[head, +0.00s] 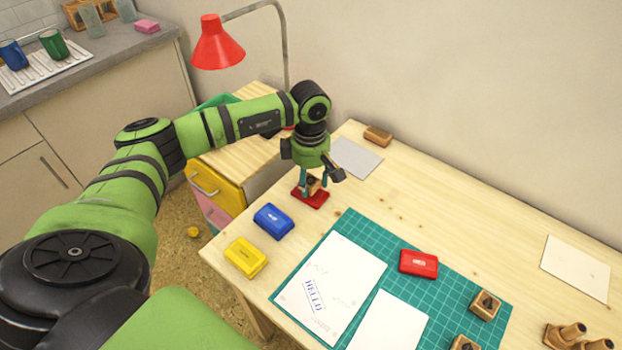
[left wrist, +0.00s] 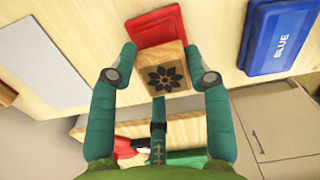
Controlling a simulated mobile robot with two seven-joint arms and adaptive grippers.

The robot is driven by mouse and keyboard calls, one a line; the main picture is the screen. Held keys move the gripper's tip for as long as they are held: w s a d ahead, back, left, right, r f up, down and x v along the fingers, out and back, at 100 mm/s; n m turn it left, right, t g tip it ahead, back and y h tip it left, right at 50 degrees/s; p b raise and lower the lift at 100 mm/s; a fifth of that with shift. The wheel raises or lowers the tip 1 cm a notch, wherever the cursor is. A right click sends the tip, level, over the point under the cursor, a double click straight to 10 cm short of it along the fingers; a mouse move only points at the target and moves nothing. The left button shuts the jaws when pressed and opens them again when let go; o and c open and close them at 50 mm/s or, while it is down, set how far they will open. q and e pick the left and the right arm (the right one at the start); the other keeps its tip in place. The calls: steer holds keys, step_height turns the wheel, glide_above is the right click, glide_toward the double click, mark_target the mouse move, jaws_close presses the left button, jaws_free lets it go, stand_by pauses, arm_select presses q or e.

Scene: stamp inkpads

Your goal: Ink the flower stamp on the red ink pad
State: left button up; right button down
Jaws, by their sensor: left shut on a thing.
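My left gripper (head: 313,184) is shut on the flower stamp (head: 313,183), a small wooden block. In the left wrist view the stamp (left wrist: 165,80) shows a black flower on its top, between my two teal fingers (left wrist: 161,78). A red ink pad (head: 316,200) lies on the table directly below the stamp; it also shows in the left wrist view (left wrist: 155,27), partly hidden behind the block. I cannot tell whether the stamp touches the pad. My right gripper is not in view.
A blue pad (head: 273,221) and a yellow pad (head: 246,257) lie nearby. A red labelled box (head: 418,263), papers (head: 330,287) and wooden stamps (head: 485,304) are on the green mat (head: 455,290). A grey sheet (head: 356,157) and wooden block (head: 377,135) lie behind.

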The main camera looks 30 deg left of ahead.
arm_select(q)
steer(key=shift+r, duration=0.2)
steer(key=shift+r+p, duration=1.85)
steer(key=shift+r, duration=0.95)
steer(key=shift+f, duration=0.1)
